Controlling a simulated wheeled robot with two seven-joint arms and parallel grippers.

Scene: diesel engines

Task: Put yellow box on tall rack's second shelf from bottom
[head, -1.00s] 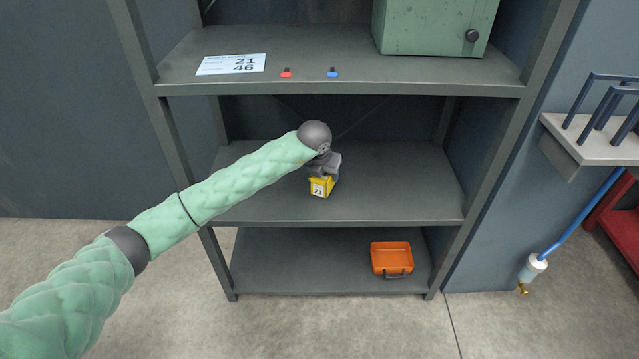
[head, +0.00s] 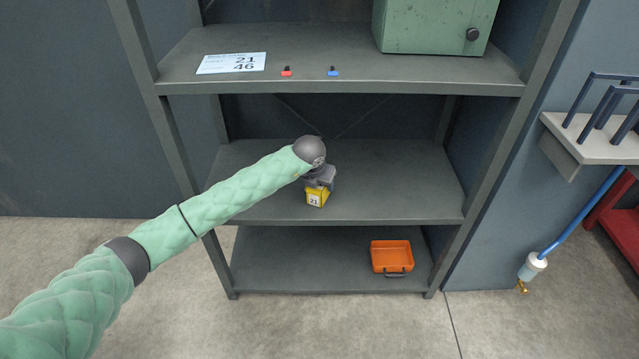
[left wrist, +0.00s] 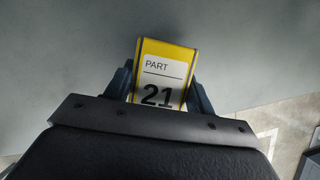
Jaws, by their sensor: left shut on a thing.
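The yellow box (head: 317,195) carries a white label reading 21. My left gripper (head: 320,182) is shut on it, at the second shelf from the bottom (head: 400,185) of the tall grey rack. In the left wrist view the yellow box (left wrist: 166,62) sits between the two dark fingers, with its "PART 21" label showing. The box is over the front half of the shelf. Whether its underside touches the shelf cannot be told. My right gripper is not in view.
An orange open case (head: 391,257) lies on the bottom shelf. The shelf above holds a green metal box (head: 434,27), a white card (head: 231,64), a red piece (head: 287,72) and a blue piece (head: 333,72). The second shelf is otherwise bare.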

